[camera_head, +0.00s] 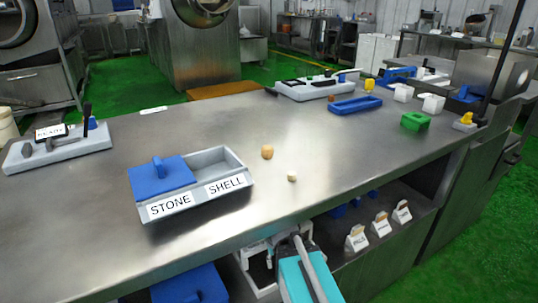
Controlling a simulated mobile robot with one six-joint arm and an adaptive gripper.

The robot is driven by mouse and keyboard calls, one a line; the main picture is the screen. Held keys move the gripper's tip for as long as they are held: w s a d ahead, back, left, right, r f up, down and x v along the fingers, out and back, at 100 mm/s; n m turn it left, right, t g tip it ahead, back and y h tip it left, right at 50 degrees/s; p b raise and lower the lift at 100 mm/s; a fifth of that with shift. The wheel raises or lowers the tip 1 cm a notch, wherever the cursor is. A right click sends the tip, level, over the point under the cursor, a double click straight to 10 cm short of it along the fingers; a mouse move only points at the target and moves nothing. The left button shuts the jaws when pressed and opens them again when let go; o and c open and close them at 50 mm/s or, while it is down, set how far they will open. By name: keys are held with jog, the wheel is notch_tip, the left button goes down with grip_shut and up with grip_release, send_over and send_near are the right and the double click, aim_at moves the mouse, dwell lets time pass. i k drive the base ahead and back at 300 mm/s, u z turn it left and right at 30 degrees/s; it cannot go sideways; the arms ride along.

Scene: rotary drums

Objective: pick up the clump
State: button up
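Two small lumps lie apart on the steel table: a tan-orange one (267,152) and a smaller pale cream one (291,177) nearer the front edge. I cannot tell which is the clump. To their left is a grey two-part box (218,166) labelled STONE and SHELL. A blue lid (161,177) with a handle covers the STONE side; the SHELL side is open. My teal and grey arm reaches in from the bottom edge. My gripper (290,238) is near the table's front edge, below and short of the lumps; its fingers are not clear.
A blue tray (354,105), white cups (432,104) and a green block (415,121) stand at the back right. A grey board with tools (60,144) is at the left. Labelled items (357,239) sit on the shelf below. The table around the lumps is clear.

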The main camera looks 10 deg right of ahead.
aim_at(267, 150)
jog(key=z, duration=0.25)
jog(key=k, duration=1.2)
jog(key=u, duration=0.15)
